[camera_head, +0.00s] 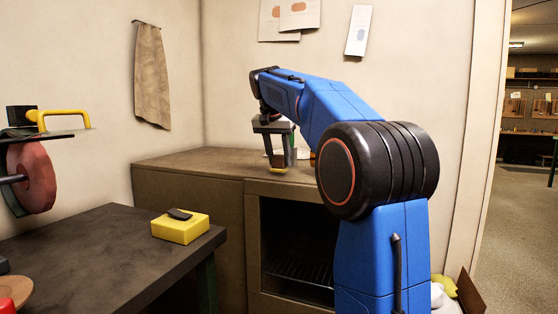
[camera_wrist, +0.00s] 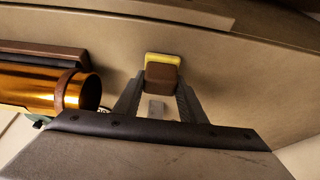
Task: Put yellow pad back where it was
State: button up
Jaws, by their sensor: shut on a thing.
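A small block with a yellow edge and a brown face, which looks like the yellow pad (camera_wrist: 163,60), is between my gripper's fingertips (camera_wrist: 162,84) in the wrist view. In the head view my gripper (camera_head: 277,158) points down over the top of the brown cabinet (camera_head: 185,160), shut on the pad. The pad's yellow lower edge (camera_head: 278,170) shows just beneath the fingers. I cannot tell if it touches the cabinet top.
A shiny orange cylinder (camera_wrist: 45,92) lies beside the gripper in the wrist view. A yellow box with a dark piece on top (camera_head: 180,228) stands on the dark bench (camera_head: 95,250). A red wheel (camera_head: 32,178) is at left. The cabinet has an open compartment (camera_head: 297,250) below.

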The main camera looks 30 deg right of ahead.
jog(key=shift+f, duration=0.35)
jog(key=o, duration=1)
jog(key=shift+f, duration=0.1)
jog(key=shift+o, duration=0.2)
jog(key=v, duration=1.2)
